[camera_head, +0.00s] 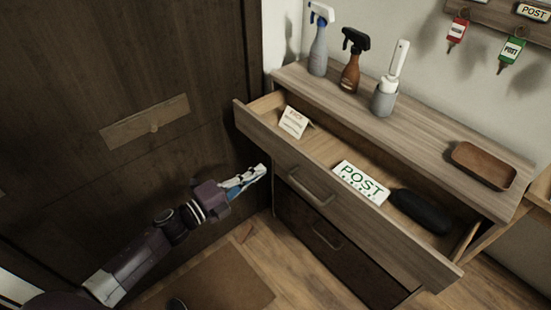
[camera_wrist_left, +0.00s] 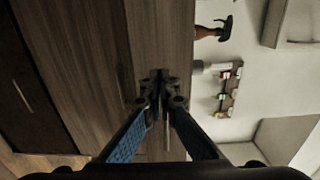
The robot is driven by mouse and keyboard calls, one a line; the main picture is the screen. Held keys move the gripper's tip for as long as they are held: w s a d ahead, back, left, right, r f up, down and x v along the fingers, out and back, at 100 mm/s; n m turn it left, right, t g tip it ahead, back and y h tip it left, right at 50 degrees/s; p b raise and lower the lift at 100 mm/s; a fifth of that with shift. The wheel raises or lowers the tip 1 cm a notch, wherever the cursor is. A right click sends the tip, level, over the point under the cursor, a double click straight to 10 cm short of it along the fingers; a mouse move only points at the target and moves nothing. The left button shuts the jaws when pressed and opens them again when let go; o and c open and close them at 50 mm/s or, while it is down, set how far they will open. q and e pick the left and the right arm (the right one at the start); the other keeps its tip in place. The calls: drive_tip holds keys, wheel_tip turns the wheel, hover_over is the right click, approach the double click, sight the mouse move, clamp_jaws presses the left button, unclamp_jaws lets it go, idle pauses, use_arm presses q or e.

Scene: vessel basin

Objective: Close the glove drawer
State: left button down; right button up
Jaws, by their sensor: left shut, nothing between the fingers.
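The top drawer (camera_head: 335,195) of the wooden dresser stands pulled out in the head view. Inside lie a small white card (camera_head: 293,122), a white POST sign (camera_head: 361,183) and a long dark object (camera_head: 421,212). I cannot tell whether any of these is a glove. My left gripper (camera_head: 258,171) is shut and empty, in front of the drawer's left part and left of its handle (camera_head: 311,187). In the left wrist view its fingertips (camera_wrist_left: 160,80) appear against a wooden panel (camera_wrist_left: 158,35); contact cannot be told. My right gripper is not in view.
A darker lower drawer (camera_head: 325,236) is below. On the dresser top (camera_head: 425,140) stand two spray bottles (camera_head: 318,45) (camera_head: 350,72), a brush in a grey holder (camera_head: 385,98) and a brown tray (camera_head: 482,164). A dark door (camera_head: 110,80) is at left. Floor in front is open.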

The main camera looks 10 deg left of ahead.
sight(284, 156)
use_arm(q)
drive_tip(key=p+x, duration=0.1)
drive_tip(key=x, duration=0.6)
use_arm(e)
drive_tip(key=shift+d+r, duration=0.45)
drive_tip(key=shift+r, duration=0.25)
